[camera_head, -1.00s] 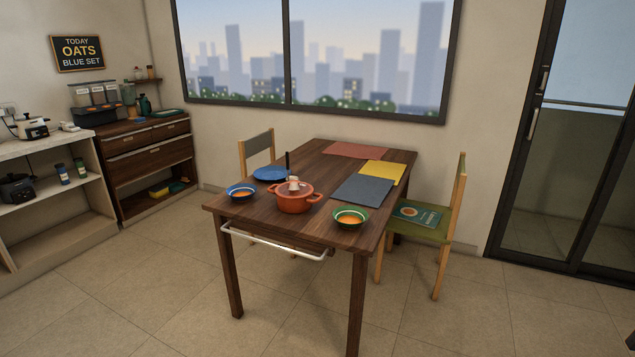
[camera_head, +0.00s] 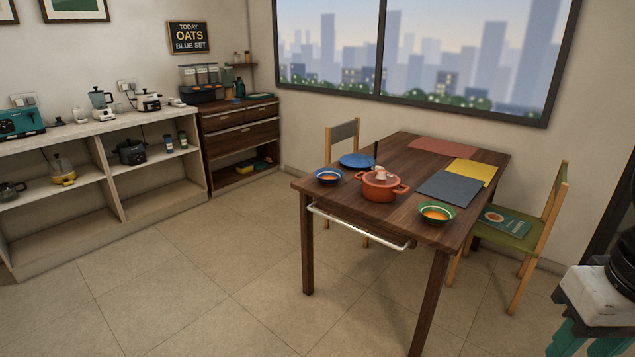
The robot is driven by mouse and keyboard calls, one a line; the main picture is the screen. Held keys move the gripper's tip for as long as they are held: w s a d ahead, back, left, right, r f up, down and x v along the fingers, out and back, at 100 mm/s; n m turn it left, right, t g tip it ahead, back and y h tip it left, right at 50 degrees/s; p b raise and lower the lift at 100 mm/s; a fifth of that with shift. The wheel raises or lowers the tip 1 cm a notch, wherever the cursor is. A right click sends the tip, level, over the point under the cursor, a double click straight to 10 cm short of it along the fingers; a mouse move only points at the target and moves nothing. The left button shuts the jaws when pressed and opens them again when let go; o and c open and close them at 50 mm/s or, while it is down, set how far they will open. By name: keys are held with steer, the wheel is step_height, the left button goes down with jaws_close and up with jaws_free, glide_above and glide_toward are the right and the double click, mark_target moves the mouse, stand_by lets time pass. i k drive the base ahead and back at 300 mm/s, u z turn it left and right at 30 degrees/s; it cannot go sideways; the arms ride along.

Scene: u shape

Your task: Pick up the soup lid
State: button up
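The soup lid (camera_head: 379,178) sits on the orange two-handled pot (camera_head: 381,190) near the front of the dark wooden table (camera_head: 350,205). It has a pale knob on top. A thin dark upright handle, perhaps a ladle, shows at the back of the pot. My gripper (camera_head: 583,346) is partly in view at the lower right corner, white with teal parts below, well away from the pot and cut off by the frame edge. Its fingertips are not clearly shown, so I cannot tell if it is open.
A blue bowl (camera_head: 328,176) and a green bowl (camera_head: 437,212) of orange soup flank the pot. A blue plate (camera_head: 357,160) lies behind. A white rail (camera_head: 358,229) runs along the table front. Chairs stand either side (camera_head: 520,235). The floor in front is clear.

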mark_target(396, 181)
steer(key=u, duration=0.15)
steer(key=i, duration=2)
steer(key=z, duration=1.15)
